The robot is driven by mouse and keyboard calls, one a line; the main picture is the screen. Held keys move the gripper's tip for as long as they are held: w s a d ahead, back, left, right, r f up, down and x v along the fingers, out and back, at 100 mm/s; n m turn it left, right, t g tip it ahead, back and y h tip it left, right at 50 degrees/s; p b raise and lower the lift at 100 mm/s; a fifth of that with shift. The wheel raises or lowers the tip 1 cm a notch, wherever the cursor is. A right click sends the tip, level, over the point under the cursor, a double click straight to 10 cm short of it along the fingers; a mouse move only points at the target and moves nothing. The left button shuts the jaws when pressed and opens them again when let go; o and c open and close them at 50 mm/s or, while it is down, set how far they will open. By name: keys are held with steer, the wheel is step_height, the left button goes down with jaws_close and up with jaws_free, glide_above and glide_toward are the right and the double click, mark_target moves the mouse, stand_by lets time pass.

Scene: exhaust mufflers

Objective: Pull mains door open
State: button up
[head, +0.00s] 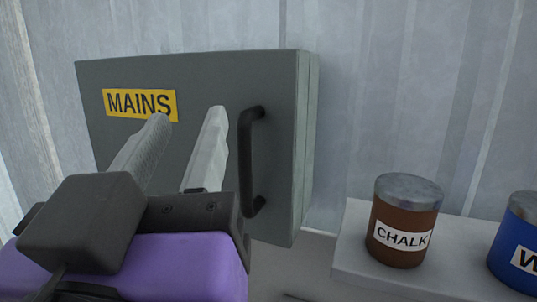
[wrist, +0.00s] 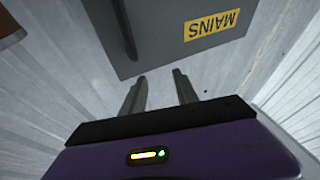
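The mains door (head: 210,90) is the grey front of a wall box with a yellow MAINS label (head: 140,103). It appears closed. Its dark upright handle (head: 252,160) is near the right edge. My gripper (head: 188,117) is in front of the door, left of the handle, with its two fingers apart and nothing between them. In the wrist view the door (wrist: 165,35) is upside down, with the handle (wrist: 128,30) to the left of the fingers (wrist: 158,75). The fingers appear clear of the handle; their distance from the door is hard to tell.
A white shelf (head: 350,250) stands right of the box. It carries a brown CHALK tin (head: 402,215) and a blue tin (head: 518,245), cut off by the frame edge. A corrugated metal wall (head: 410,90) is behind. The space between box and chalk tin is narrow.

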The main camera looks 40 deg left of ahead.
mark_target(243, 154)
steer(key=shift+w+a+f+m+g+h+p, duration=0.2)
steer(key=shift+w+f+m+h, duration=0.55)
steer(key=shift+w, duration=0.6)
steer(key=shift+w+a+f+m+g+h+p, duration=0.1)
steer(key=shift+w+f+m+g+h+p, duration=0.3)
steer(key=shift+w+h, duration=0.8)
steer(key=shift+w+a+f+m+g+h+p, duration=0.15)
steer(key=shift+w+f+m+h, duration=0.5)
steer(key=shift+w, duration=0.85)
steer(key=shift+d, duration=0.1)
jaws_close()
